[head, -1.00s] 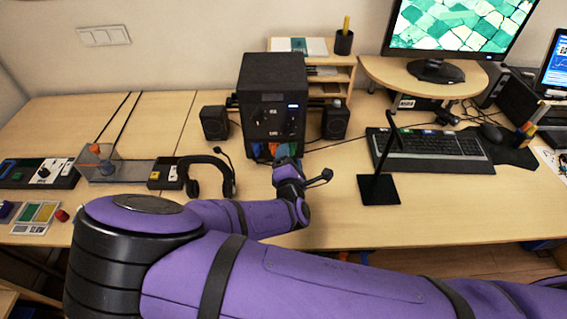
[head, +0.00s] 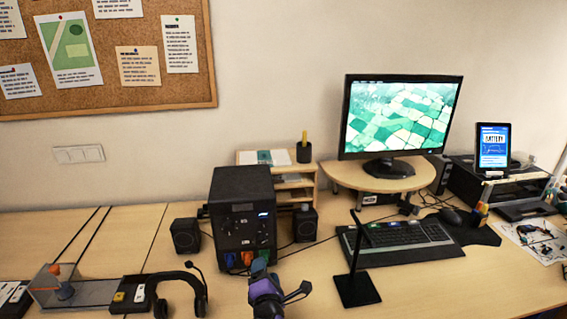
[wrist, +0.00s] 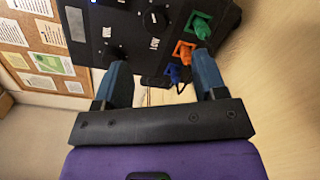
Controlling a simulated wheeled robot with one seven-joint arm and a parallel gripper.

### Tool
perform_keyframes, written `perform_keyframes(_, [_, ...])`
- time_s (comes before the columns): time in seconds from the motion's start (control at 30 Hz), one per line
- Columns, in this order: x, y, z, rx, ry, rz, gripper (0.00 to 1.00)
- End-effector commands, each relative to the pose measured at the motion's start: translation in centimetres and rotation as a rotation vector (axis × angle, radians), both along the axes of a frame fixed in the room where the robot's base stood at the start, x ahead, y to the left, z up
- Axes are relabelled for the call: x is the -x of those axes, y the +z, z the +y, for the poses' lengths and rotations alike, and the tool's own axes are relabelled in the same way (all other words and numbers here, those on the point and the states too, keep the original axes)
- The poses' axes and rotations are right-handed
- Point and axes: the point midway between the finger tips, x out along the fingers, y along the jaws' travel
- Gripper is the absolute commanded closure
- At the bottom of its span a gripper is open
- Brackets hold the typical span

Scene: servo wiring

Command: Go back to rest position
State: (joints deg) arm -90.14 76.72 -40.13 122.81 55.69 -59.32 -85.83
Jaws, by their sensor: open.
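My gripper (wrist: 160,82) is open in the wrist view, its two blue-grey fingers apart with nothing held between them. It points at the black box (wrist: 125,35), which has knobs and a row of coloured plugs. A green plug (wrist: 202,28), an orange plug (wrist: 187,50) and a blue plug (wrist: 172,72) sit at its lower edge. In the head view my gripper (head: 260,268) shows at the bottom middle, just in front of the black box (head: 243,212). The fingertips partly cover the plug row there, and most of my arm is out of view.
Headphones (head: 180,285) and a clear box with an orange knob (head: 65,287) lie left. Small speakers (head: 185,236) flank the black box. A black stand (head: 357,288), keyboard (head: 400,245) and monitor (head: 400,118) are right. The front right desk (head: 470,285) is clear.

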Motion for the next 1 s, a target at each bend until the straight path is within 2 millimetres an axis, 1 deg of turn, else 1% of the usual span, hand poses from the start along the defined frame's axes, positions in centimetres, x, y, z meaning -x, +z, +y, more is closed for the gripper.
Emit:
perform_keyframes(0.23, [-2.4,1.7,-3.1,-0.237,-0.179,0.242,0.35])
perform_keyframes(0.37, [-3.2,3.0,-4.7,-0.382,-0.274,0.378,0.35])
perform_keyframes(0.57, [-4.0,5.8,-7.0,-0.606,-0.406,0.56,0.35])
perform_keyframes(0.77, [-4.2,9.6,-9.3,-0.825,-0.517,0.716,0.35])
perform_keyframes(0.87, [-4.1,11.8,-10.5,-0.927,-0.566,0.787,0.35])
perform_keyframes(1.0, [-3.7,15.3,-12.4,-1.062,-0.622,0.872,0.35])
